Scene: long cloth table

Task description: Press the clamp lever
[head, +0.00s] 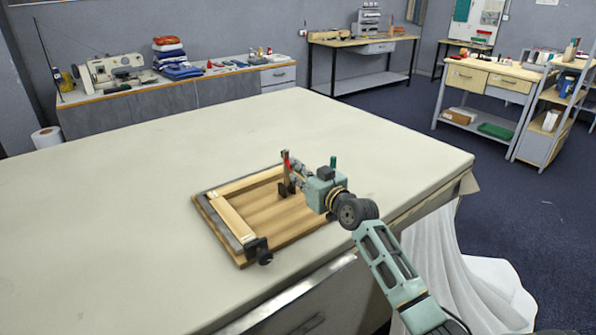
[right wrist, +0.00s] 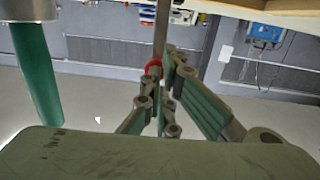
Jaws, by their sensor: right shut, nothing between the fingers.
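An upright clamp lever (head: 284,156) with a red part near its top stands on the wooden board (head: 262,211), at its far right side. A dark clamp base (head: 286,189) sits below it. My right gripper (head: 292,163) reaches in from the right, shut and empty, with its fingertips close beside the red part. In the right wrist view, the red part (right wrist: 153,68) shows right at the tips of my shut fingers (right wrist: 160,90), with a grey bar beyond it. I cannot tell whether they touch. My left gripper is not in view.
The board lies on the pale cloth table (head: 120,215), with wooden strips (head: 231,218) along its edges. A black clamp (head: 258,250) sits at its near corner. The table is clear to the left and behind. White cloth (head: 450,265) hangs off the right side.

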